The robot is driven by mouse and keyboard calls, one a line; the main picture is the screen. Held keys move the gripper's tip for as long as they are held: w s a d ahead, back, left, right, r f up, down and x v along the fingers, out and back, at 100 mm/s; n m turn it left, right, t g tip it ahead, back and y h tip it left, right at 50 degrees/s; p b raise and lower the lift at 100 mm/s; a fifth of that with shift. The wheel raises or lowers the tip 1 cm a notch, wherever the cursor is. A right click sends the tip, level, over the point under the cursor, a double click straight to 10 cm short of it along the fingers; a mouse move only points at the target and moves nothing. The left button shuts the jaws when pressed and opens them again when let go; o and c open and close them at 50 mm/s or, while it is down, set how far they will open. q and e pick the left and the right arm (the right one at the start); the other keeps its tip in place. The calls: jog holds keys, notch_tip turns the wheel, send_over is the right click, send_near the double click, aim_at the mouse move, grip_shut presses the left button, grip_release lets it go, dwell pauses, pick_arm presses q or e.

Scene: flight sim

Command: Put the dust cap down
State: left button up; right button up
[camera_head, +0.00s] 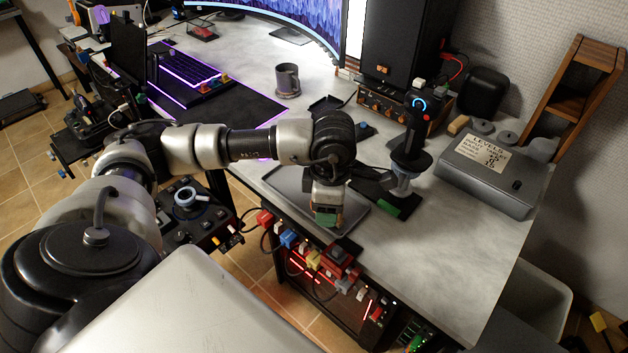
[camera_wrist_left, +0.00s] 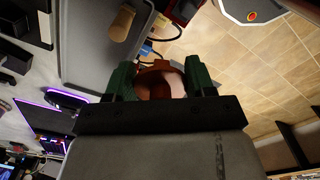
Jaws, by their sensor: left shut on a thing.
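My left gripper (camera_head: 327,217) is over the front edge of the grey tray (camera_head: 285,183) on the desk. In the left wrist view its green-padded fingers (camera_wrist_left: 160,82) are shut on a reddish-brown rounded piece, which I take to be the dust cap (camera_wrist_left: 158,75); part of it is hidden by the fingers. In the head view the cap cannot be made out clearly. In the left wrist view the tray (camera_wrist_left: 85,50) lies left of the fingers, with floor to the right. My right gripper is not in view.
A joystick (camera_head: 410,145) stands right of the tray, by a grey metal box (camera_head: 490,175). A mug (camera_head: 288,80) and keyboard (camera_head: 190,78) are farther back. Below the desk's front edge is a panel of coloured switches (camera_head: 315,262).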

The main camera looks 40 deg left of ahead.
pick_arm(q)
jog(key=n+b, duration=0.1)
jog(key=n, duration=0.1)
jog(key=a+n+b, duration=0.1)
jog(key=n, duration=0.1)
jog(key=w+n+b, duration=0.1)
jog(key=n, duration=0.1)
jog(key=shift+a+r+n, duration=0.2)
jog(key=shift+r+n, duration=0.1)
jog(key=n, duration=0.1)
jog(key=n+b, duration=0.1)
jog(key=shift+w+a+r+n, duration=0.1)
jog(key=shift+a+r+n, duration=0.2)
jog(key=shift+r, duration=0.1)
jog(key=w+a+f, duration=0.1)
jog(key=w+f, duration=0.1)
jog(key=w, duration=0.1)
jog(key=w+a+f, duration=0.2)
jog(key=w, duration=0.2)
jog(key=w+a+f, duration=0.2)
jog(key=w+f, duration=0.1)
jog(key=shift+w, duration=0.15)
notch_tip(320, 180, down, 4)
jog(key=shift+r, duration=0.2)
jog(key=shift+f, duration=0.15)
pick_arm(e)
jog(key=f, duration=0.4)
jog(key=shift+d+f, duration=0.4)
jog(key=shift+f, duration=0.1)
